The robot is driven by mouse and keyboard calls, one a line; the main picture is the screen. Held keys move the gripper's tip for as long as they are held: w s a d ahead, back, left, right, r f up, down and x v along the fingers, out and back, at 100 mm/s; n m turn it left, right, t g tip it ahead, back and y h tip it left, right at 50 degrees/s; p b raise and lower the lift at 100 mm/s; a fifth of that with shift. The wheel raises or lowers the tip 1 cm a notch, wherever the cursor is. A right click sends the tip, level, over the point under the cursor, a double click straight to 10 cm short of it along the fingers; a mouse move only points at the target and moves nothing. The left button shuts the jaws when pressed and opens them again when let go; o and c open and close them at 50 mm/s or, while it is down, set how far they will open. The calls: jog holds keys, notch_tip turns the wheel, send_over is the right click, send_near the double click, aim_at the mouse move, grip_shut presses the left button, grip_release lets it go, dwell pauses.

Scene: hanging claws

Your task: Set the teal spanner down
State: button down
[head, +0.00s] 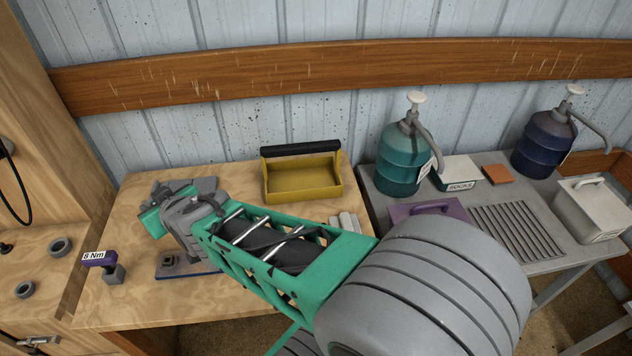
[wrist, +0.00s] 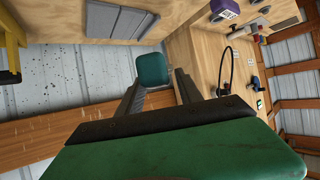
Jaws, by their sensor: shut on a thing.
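The teal spanner (wrist: 152,69) is between the two dark fingers of my gripper (wrist: 158,88) in the wrist view. Only a blunt teal end of it shows there. In the head view my gripper (head: 168,196) is at the left, over the wooden bench (head: 135,295). A teal part of the spanner (head: 152,222) sticks out to its left. My gripper is shut on the spanner. My wrist and green arm link hide much of the spanner, and I cannot tell how high it is above the bench.
A yellow tote (head: 303,180) stands at the bench's back right. A purple "8 Nm" tool (head: 100,259) stands at the left front. A blue-edged grey block (head: 185,266) lies below my gripper. The grey table (head: 470,190) at right holds drums and boxes. Bare wood shows at the front left.

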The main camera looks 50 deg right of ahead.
jog(key=s+d+f+m+g+h+b, duration=0.1)
jog(key=s+d+f+m+h+b, duration=0.25)
jog(key=d, duration=0.65)
jog(key=s+d+f+m+g+h+b, duration=0.1)
jog(key=s+d+m+h+b, duration=0.1)
jog(key=s+d+b, duration=0.6)
jog(key=s+d+f+m+g+h+b, duration=0.1)
jog(key=s+d+f+m+h+b, duration=0.15)
jog(key=d, duration=0.95)
jog(key=x, duration=0.3)
jog(key=b+x, duration=0.1)
jog(key=x, duration=0.5)
jog(key=shift+w+d+r+b, duration=0.1)
jog(key=shift+d+r+b, duration=0.1)
jog(key=shift+d+b, duration=0.15)
jog(key=b, duration=0.2)
send_over(303, 184)
jog(key=f, duration=0.5)
jog(key=shift+s+a+f, duration=0.15)
jog(key=shift+s+a, duration=0.15)
jog(key=shift+a, duration=0.1)
jog(key=shift+w+d+f+b, duration=0.2)
jog(key=shift+d+f+b, duration=0.05)
jog(key=shift+f+b, duration=0.25)
notch_tip(303, 184, down, 3)
jog(key=shift+w+d+f+b, duration=0.1)
jog(key=shift+b, duration=0.7)
